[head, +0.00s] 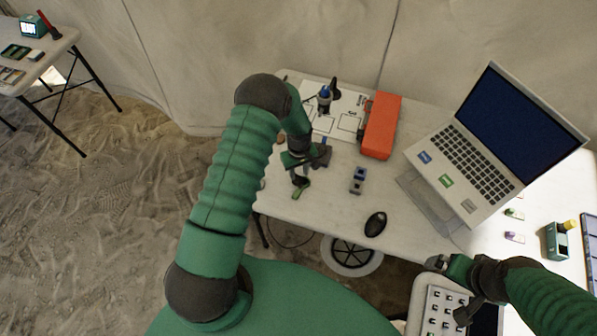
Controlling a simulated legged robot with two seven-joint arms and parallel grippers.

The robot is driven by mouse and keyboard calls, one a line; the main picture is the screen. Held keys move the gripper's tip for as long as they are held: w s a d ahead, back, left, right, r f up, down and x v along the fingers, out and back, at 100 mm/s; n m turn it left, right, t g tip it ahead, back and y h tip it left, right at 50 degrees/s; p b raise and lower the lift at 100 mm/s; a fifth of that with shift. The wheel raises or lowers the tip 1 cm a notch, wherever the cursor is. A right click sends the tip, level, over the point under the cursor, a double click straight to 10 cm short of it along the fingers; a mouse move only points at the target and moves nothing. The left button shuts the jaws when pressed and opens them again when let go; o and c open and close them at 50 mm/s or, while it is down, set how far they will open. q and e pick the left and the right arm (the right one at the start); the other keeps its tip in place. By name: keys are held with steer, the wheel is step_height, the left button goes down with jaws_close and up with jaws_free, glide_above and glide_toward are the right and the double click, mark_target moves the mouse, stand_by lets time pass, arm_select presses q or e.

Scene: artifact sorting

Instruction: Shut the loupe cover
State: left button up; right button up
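A small grey-and-blue upright piece (358,180), which may be the loupe, stands on the white table (335,205) in front of the orange case. It is too small to tell how its cover stands. My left gripper (311,174) is over the table to the left of this piece, apart from it. Its fingers are spread, and I see nothing between them. My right gripper (450,290) is low at the right, near a tray by the table's front edge. Its fingers look apart, with nothing visible between them.
An orange case (381,125) lies behind the grey-and-blue piece. A dark-and-blue upright object (324,99) stands on a printed sheet (347,106). A black mouse (375,223) and an open laptop (470,160) are to the right. A gridded tray (436,312) is at the lower right.

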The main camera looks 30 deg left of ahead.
arm_select(q)
steer(key=shift+f, duration=0.45)
steer(key=shift+a+f, duration=0.2)
steer(key=shift+a, duration=0.1)
steer(key=shift+a+f, duration=0.15)
steer(key=shift+a, duration=0.6)
steer(key=shift+c, duration=0.7)
steer(key=shift+s, duration=0.1)
steer(key=shift+c, duration=1.3)
steer(key=shift+d, duration=0.45)
jaws_close()
steer(key=shift+d, duration=0.25)
steer(key=shift+a, duration=0.5)
steer(key=shift+d, duration=0.4)
arm_select(e)
steer(key=shift+a, duration=0.5)
arm_select(q)
steer(key=shift+a, duration=0.25)
arm_select(e)
steer(key=shift+a+r, duration=0.1)
steer(key=shift+a, duration=0.25)
arm_select(q)
steer(key=shift+d, duration=0.15)
arm_select(e)
steer(key=shift+d, duration=0.2)
